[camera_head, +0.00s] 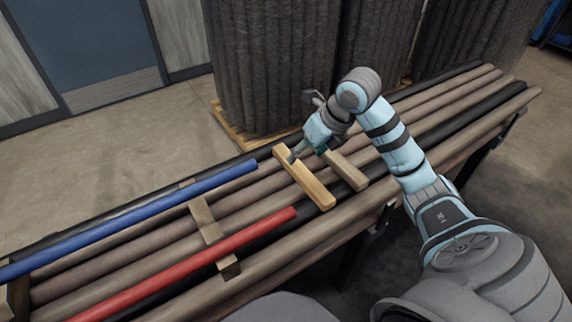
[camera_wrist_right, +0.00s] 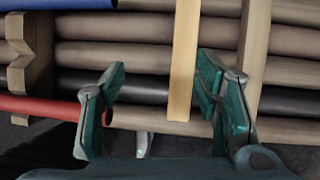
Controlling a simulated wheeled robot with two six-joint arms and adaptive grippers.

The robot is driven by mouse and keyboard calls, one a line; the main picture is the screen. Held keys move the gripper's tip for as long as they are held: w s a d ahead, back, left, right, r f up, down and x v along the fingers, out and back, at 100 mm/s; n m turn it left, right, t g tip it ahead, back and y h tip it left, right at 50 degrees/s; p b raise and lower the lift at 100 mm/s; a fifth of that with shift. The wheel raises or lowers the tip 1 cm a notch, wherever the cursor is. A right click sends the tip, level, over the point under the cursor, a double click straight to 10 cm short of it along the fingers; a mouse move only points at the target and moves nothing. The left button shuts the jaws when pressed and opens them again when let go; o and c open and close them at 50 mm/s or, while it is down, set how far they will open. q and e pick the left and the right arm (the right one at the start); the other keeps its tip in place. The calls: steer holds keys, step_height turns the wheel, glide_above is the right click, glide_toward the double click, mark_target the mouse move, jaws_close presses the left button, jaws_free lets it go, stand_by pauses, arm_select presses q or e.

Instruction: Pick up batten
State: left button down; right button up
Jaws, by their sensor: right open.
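A pale yellow wooden batten (camera_head: 310,187) lies across the row of long poles, near the middle of the head view. In the right wrist view the batten (camera_wrist_right: 184,60) runs upright through the picture, between the open fingers and closer to the right-hand one. My right gripper (camera_head: 308,153) is open and empty over the batten's far part. In the right wrist view my right gripper (camera_wrist_right: 161,65) shows both green fingers spread apart. I cannot tell its exact height above the batten. My left gripper is not in view.
A brown crosspiece (camera_head: 346,170) lies close to the batten's right, and a notched one (camera_head: 206,221) lies further left. A blue pole (camera_head: 135,218) and a red pole (camera_head: 190,263) lie among brown and black poles. Large dark ribbed bundles (camera_head: 262,65) stand behind.

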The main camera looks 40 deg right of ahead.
mark_target(302, 171)
steer(key=shift+m+g+h, duration=0.3)
steer(key=shift+m+h, duration=0.1)
steer(key=shift+h, duration=0.3)
steer(key=d+f+b, duration=0.2)
steer(key=f+b, duration=0.1)
steer(key=d+f+b, duration=0.1)
steer(key=b, duration=0.1)
steer(key=shift+w+f, duration=0.3)
steer(key=shift+f, duration=0.05)
steer(key=shift+a+x, duration=0.2)
steer(key=shift+x, duration=1)
steer(key=x, duration=0.2)
steer(key=b+x, duration=0.1)
steer(key=x, duration=0.3)
steer(key=shift+w+b, duration=0.35)
steer(key=shift+b, duration=0.05)
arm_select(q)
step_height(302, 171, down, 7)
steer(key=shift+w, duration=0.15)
arm_select(e)
steer(key=c, duration=1.3)
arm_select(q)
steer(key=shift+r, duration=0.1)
arm_select(e)
steer(key=shift+c, duration=0.2)
